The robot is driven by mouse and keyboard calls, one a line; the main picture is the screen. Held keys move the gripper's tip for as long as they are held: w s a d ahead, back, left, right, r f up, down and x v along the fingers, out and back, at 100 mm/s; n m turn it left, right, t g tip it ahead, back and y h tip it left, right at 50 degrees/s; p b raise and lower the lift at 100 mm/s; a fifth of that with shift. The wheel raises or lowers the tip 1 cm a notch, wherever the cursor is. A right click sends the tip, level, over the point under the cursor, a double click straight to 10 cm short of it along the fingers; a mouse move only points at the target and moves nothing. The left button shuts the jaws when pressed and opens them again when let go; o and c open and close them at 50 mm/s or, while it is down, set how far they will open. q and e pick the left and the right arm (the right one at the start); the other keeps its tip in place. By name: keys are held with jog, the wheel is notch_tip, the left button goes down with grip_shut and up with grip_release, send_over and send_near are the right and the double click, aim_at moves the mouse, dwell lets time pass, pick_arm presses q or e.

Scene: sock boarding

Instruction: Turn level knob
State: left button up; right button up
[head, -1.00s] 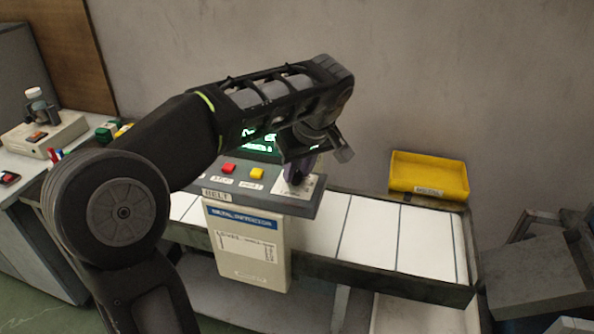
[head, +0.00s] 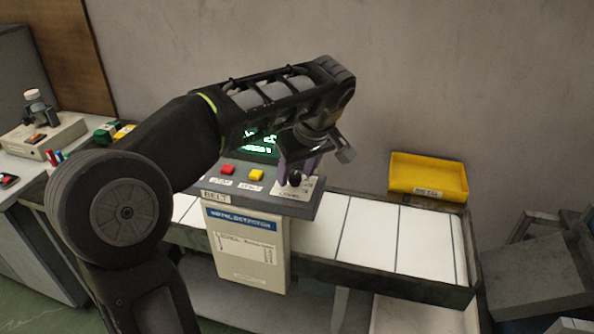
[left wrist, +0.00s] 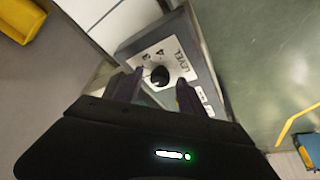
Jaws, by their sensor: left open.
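The level knob (head: 295,179) is a small black round knob at the right end of the grey control panel. In the left wrist view the knob (left wrist: 160,76) sits on a white plate (left wrist: 170,58) marked LEVEL with numbers around it. My left gripper (left wrist: 156,85) is open, with its two fingertips on either side of the knob and pointing at it. I cannot tell whether they touch it. In the head view the left gripper (head: 297,165) is just above and behind the knob, partly hidden by my arm. My right gripper is not in view.
The panel carries a red button (head: 227,170), a yellow button (head: 257,175) and a lit green screen (head: 262,143). A white belt (head: 372,232) runs to the right. A yellow bin (head: 428,176) stands behind it. A side table (head: 22,168) is at left.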

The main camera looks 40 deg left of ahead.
pick_arm(q)
jog(key=shift+d+r, duration=0.15)
jog(key=shift+r, duration=0.45)
jog(key=p+v, duration=0.6)
jog(key=shift+s+d+r, duration=0.2)
jog(key=shift+r, duration=0.05)
